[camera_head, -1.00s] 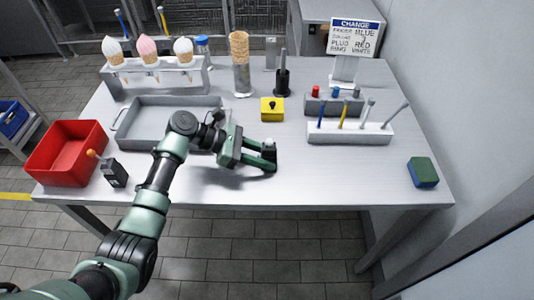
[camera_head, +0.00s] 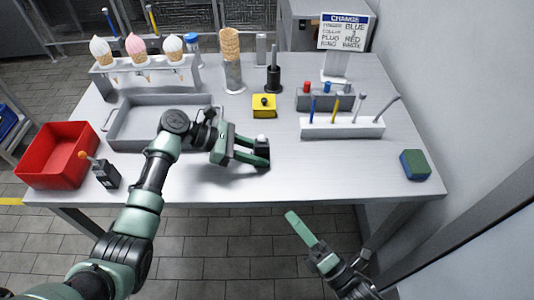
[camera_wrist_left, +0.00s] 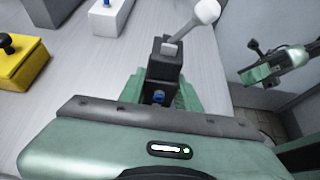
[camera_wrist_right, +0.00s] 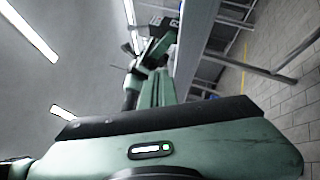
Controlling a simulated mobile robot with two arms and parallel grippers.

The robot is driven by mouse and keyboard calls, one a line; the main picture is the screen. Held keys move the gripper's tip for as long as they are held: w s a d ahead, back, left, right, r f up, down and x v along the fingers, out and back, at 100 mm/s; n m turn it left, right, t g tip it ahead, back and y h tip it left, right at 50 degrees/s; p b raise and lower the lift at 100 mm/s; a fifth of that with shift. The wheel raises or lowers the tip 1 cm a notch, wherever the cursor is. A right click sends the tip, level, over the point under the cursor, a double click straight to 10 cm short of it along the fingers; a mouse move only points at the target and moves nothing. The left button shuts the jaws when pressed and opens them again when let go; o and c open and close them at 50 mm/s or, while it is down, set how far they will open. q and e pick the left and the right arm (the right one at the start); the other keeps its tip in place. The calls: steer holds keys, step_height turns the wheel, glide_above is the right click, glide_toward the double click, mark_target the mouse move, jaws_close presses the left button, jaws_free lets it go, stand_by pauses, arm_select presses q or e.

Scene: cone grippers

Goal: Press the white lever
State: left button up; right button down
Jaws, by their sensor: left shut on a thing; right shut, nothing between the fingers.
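The white lever is a small black box (camera_wrist_left: 165,62) with a grey stem and a white knob (camera_wrist_left: 207,11) that leans up and right in the left wrist view. In the head view, its white knob (camera_head: 261,138) shows at the fingertips of my left gripper (camera_head: 256,152). My left gripper is shut on the black box, at the table's front part. My right gripper (camera_head: 292,217) is shut and empty, in front of the table's front edge, apart from the lever. It also shows in the left wrist view (camera_wrist_left: 252,74).
A similar black box with an orange knob (camera_head: 107,174) stands by a red bin (camera_head: 60,150). A grey tray (camera_head: 125,122), a yellow block (camera_head: 264,112), a white tool rack (camera_head: 345,131) and a blue-green sponge (camera_head: 415,165) are on the table. The front right surface is clear.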

mark_target(262, 140)
steer(key=shift+m+t+y, duration=0.3)
steer(key=shift+t+y, duration=0.2)
steer(key=shift+y, duration=0.1)
steer(key=r, duration=0.1)
steer(key=w+a+r, duration=0.1)
steer(key=r, duration=0.3)
steer(key=shift+w+a+r, duration=0.1)
steer(key=shift+w+a, duration=0.05)
steer(key=shift+w, duration=0.1)
steer(key=x, duration=1)
steer(key=shift+w, duration=0.1)
steer(key=shift+w+d+r, duration=0.15)
steer(key=shift+w+r, duration=0.25)
steer(key=shift+w, duration=0.4)
steer(key=shift+w+d+r, duration=0.2)
steer(key=shift+w+r, duration=0.2)
steer(key=shift+w, duration=0.45)
